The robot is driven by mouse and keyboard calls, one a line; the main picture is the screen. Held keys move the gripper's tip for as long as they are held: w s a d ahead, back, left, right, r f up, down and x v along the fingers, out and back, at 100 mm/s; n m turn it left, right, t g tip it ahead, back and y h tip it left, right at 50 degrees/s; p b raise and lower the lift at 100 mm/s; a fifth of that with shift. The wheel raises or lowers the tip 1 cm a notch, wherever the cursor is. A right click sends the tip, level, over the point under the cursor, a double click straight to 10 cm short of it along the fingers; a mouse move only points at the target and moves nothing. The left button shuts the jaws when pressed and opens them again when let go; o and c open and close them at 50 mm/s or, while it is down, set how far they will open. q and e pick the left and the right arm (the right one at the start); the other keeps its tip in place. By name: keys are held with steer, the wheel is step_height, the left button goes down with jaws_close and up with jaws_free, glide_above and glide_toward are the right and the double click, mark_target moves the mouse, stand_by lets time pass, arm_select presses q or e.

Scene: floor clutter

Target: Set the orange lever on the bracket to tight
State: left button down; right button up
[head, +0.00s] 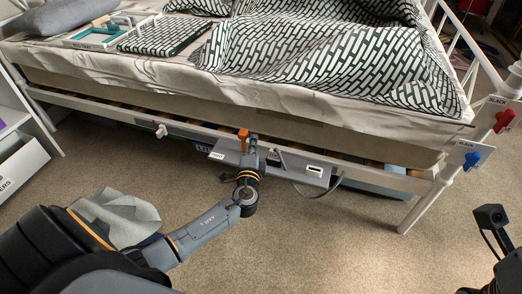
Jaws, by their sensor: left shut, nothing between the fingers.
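The orange lever (243,137) stands upright on the grey bracket (229,146) at the bed's lower front rail. A small white label (216,156) is on the bracket's left part; its word is too small to read surely. My left gripper (253,140) is shut and empty. It is just right of the lever, overlapping the bracket; I cannot tell whether it touches the lever. The gripper hides part of the bracket and perhaps the lever's base.
A red lever (504,120) and a blue lever (472,159), by labels reading SLACK, are at the right bedpost. A white lever (161,131) is on the rail at left. A dark cable (322,192) hangs right of the gripper. Grey cloth (118,217) lies on the carpet.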

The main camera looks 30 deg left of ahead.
arm_select(q)
steer(key=shift+s+a, duration=0.1)
steer(key=shift+a, duration=0.3)
